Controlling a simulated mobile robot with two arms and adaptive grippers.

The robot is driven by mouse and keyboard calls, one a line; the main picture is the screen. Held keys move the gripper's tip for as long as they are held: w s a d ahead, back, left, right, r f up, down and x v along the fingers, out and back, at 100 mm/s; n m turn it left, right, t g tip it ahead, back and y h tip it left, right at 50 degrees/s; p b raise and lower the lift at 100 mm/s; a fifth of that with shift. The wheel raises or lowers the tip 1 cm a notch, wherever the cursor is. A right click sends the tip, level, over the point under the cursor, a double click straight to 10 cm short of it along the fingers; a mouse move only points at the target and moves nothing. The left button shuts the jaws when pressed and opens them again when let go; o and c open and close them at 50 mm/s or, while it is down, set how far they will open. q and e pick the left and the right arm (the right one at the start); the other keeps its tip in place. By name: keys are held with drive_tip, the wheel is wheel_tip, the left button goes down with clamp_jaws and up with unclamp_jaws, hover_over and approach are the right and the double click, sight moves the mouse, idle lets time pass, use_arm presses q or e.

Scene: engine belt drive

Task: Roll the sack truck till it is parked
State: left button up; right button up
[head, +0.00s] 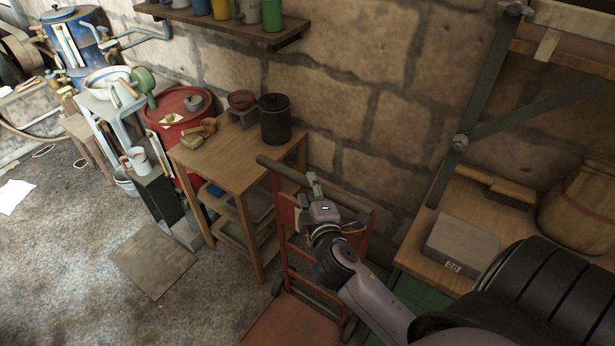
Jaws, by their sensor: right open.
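The red sack truck (290,326) stands upright in the lower middle of the head view, in front of the stone wall and beside the wooden table. Its dark handle bar (277,168) slants across its top, and its toe plate lies low at the bottom edge. My right gripper (312,188) is open at the top of the truck, close to the right part of the handle. I cannot tell whether it touches the bar. My right arm hides part of the truck's frame and right side. My left gripper is not in view.
A wooden table (226,166) with a dark canister (275,119) stands left of the truck. A workbench with a grey box (461,251) is at the right. A flat board (153,260) lies on the floor; the floor at lower left is mostly clear.

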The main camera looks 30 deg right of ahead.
drive_tip(key=shift+x, duration=1.95)
drive_tip(key=shift+s, duration=0.1)
drive_tip(key=shift+c, duration=0.3)
clamp_jaws()
